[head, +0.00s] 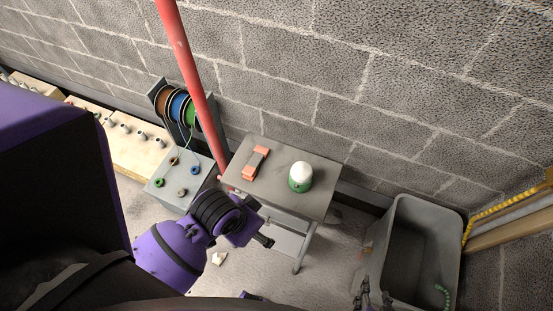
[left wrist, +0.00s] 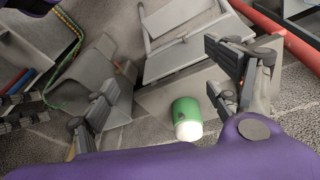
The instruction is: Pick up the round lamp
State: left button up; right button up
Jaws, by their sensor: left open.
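The round lamp (head: 300,177), with a white dome on a green base, stands upright on a small grey table (head: 318,205). In the left wrist view the lamp (left wrist: 187,118) shows between the fingers of my left gripper (left wrist: 160,90), nearer the right-hand finger. My left gripper is open and empty, and no finger clearly touches the lamp. In the head view my left arm's wrist is in front of the table's near edge, below and left of the lamp. My right gripper (head: 374,294) is only partly in view at the bottom edge, away from the lamp.
A red pipe (head: 190,75) rises behind the table's left side. Cable reels (head: 178,105) and a grey box (head: 168,186) stand left. A grey bin (head: 400,225) is at right, with open floor before it.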

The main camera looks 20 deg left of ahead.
aim_at(301, 176)
pick_arm(q)
jog(key=w+d+m, duration=0.1)
jog(key=w, duration=0.5)
jog(key=w+d+f+m, duration=0.1)
jog(key=w, duration=0.6)
jog(key=w+d+m+t+h, duration=0.1)
jog(key=w+d, duration=0.1)
jog(key=w, duration=0.5)
jog(key=shift+f+m, duration=0.15)
jog(key=shift+m, duration=0.25)
jog(key=x, duration=0.5)
jog(key=b+x, duration=0.1)
jog(key=x, duration=0.1)
jog(key=shift+w+a+f, duration=0.15)
jog(key=shift+w+f, duration=0.15)
jog(key=shift+w, duration=0.2)
jog(key=shift+c, duration=0.2)
jog(key=shift+r, duration=0.1)
jog(key=c, duration=1.4)
